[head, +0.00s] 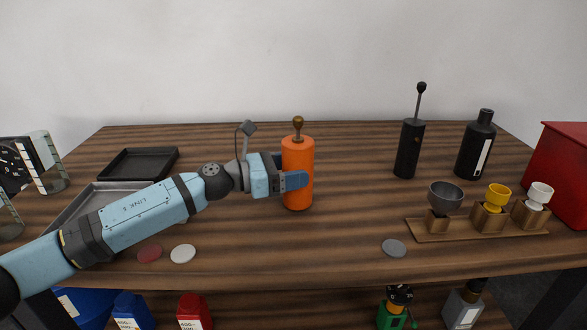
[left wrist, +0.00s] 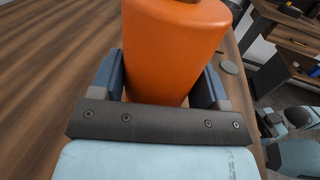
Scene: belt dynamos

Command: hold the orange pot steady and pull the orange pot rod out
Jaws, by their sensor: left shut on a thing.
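The orange pot (head: 298,160) stands upright on the wooden table, near the middle. Its rod, topped by a brown knob (head: 298,121), sticks up only a little above the pot's top. My left gripper (head: 296,181) comes in from the left and is shut on the pot's body, a finger on each side. In the left wrist view the orange pot (left wrist: 170,50) fills the space between the two dark blue fingers. Only the base of the knob shows there, at the top edge. My right gripper is not in the head view.
A black pot (head: 409,148) with a raised rod and a black bottle (head: 476,145) stand behind right. A wooden stand (head: 470,233) holds three cups. A red box (head: 562,175) is far right. Trays (head: 138,163) lie left. Flat discs (head: 183,254) lie along the front.

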